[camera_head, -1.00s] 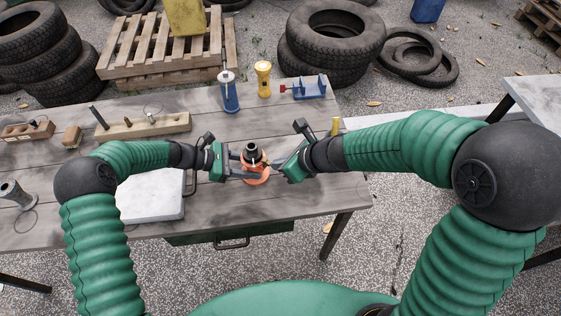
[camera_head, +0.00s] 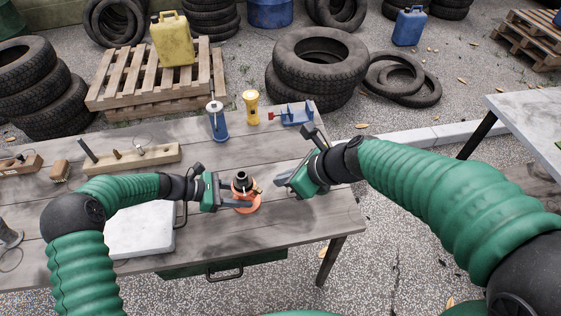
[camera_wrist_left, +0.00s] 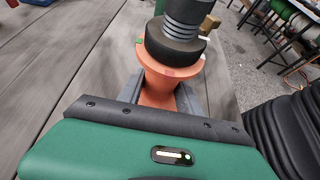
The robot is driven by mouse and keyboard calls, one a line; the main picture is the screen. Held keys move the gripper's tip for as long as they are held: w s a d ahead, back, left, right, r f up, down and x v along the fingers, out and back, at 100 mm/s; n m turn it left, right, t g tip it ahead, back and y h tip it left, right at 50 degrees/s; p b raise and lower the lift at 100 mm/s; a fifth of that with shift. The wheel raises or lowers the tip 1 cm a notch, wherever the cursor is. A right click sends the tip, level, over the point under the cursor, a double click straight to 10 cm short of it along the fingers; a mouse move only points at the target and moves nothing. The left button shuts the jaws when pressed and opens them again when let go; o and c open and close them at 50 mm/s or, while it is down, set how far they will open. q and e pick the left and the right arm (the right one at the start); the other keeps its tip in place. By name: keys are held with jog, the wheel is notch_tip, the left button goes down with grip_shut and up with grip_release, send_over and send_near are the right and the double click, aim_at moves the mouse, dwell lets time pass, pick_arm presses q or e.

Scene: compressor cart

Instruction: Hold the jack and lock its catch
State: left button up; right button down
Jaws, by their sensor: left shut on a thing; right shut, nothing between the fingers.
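The orange jack (camera_head: 246,202) stands upright on the wooden table, with a dark ring and a dark threaded post on top. My left gripper (camera_head: 236,202) comes in from the left and is shut on the jack's orange body, below the collar. My right gripper (camera_head: 280,184) is shut and empty, to the right of the jack and apart from it. The catch is too small to make out clearly.
A white slab (camera_head: 140,230) lies left of the jack. A wooden block with pegs (camera_head: 135,157), a blue pump-like tool (camera_head: 217,122), a yellow flashlight (camera_head: 251,107) and a blue vise-like tool (camera_head: 297,114) stand along the back. The table's right front is clear.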

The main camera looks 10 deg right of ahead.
pick_arm(q)
jog(key=o, duration=1.1)
jog(key=shift+c, duration=0.2)
jog(key=v, duration=1.1)
jog(key=shift+a, duration=0.25)
jog(key=shift+a+r, duration=0.15)
jog(key=shift+a, duration=0.05)
jog(key=s+a+r+m+t+y+p, duration=0.1)
jog(key=s+a+r+m+y+p, duration=0.2)
jog(key=s+m+y, duration=0.3)
jog(key=s+a+r+m+t+y+p, duration=0.1)
jog(key=s+a+r+m+y+p, duration=0.2)
jog(key=s+m, duration=0.9)
jog(key=shift+s+a+r+t+y, duration=0.3)
jog(key=shift+s+a+r+y, duration=0.4)
jog(key=shift+s+a+y, duration=0.7)
pick_arm(e)
jog(key=s+d+f+n+g+h, duration=0.1)
jog(key=s+d+f+n+h, duration=0.1)
jog(key=n, duration=1.1)
jog(key=s+d+f+n+g+h, duration=0.2)
jog(key=s+d+n, duration=0.5)
jog(key=n, duration=0.7)
jog(key=shift+s+d+f+h, duration=0.3)
jog(key=shift+s+f+h, duration=0.5)
jog(key=shift+s+f, duration=0.3)
